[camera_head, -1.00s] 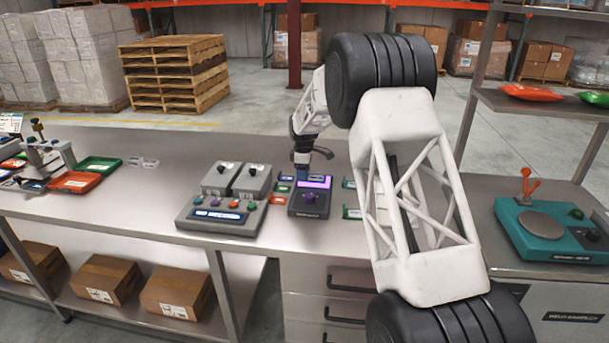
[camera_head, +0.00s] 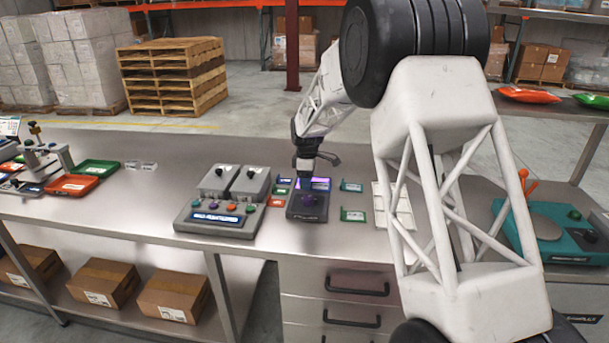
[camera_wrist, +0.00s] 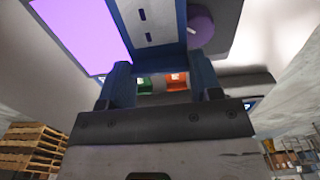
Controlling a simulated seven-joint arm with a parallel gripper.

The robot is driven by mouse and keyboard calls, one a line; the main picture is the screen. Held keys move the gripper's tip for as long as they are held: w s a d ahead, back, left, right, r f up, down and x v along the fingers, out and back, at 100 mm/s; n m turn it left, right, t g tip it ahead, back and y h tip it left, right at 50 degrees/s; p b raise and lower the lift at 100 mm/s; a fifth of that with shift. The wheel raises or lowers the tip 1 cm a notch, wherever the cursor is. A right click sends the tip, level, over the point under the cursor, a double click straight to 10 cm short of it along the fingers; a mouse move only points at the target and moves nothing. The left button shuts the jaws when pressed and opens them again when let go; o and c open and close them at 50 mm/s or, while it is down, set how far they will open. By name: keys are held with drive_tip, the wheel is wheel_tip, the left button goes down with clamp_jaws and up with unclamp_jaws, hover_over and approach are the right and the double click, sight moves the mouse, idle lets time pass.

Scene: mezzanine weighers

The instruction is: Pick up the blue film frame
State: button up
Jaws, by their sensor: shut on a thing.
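My gripper (camera_wrist: 160,65) is shut on the blue film frame (camera_wrist: 168,44), which shows between the fingers in the wrist view. The frame has a grey middle with small dark slots, and its top part runs out of the picture. In the head view my gripper (camera_head: 304,172) is above the dark device (camera_head: 308,207) with the lit purple screen. The frame is too small and covered there to make out. In the wrist view the purple screen (camera_wrist: 80,30) and a purple knob (camera_wrist: 199,24) lie beyond the frame. I cannot tell whether the frame touches the device.
A grey control box (camera_head: 215,218) with coloured buttons stands left of the device. Small coloured frames lie around it, including green ones (camera_head: 353,215) to the right and a red one (camera_head: 276,202).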

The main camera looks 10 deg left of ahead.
drive_tip(key=shift+s+d+r, duration=0.1)
drive_tip(key=shift+s+d, duration=0.25)
drive_tip(key=shift+s, duration=0.7)
drive_tip(key=shift+s+d+r, duration=0.1)
drive_tip(key=shift+s+d, duration=0.3)
drive_tip(key=shift+s, duration=0.6)
drive_tip(key=shift+s+d+r, duration=0.1)
drive_tip(key=shift+s+d, duration=0.25)
drive_tip(key=shift+s, duration=0.7)
approach(382, 219)
drive_tip(key=a, duration=0.1)
drive_tip(key=shift+d, duration=0.55)
drive_tip(key=shift+f, duration=0.1)
drive_tip(key=shift+f, duration=2.75)
drive_tip(key=shift+f, duration=0.6)
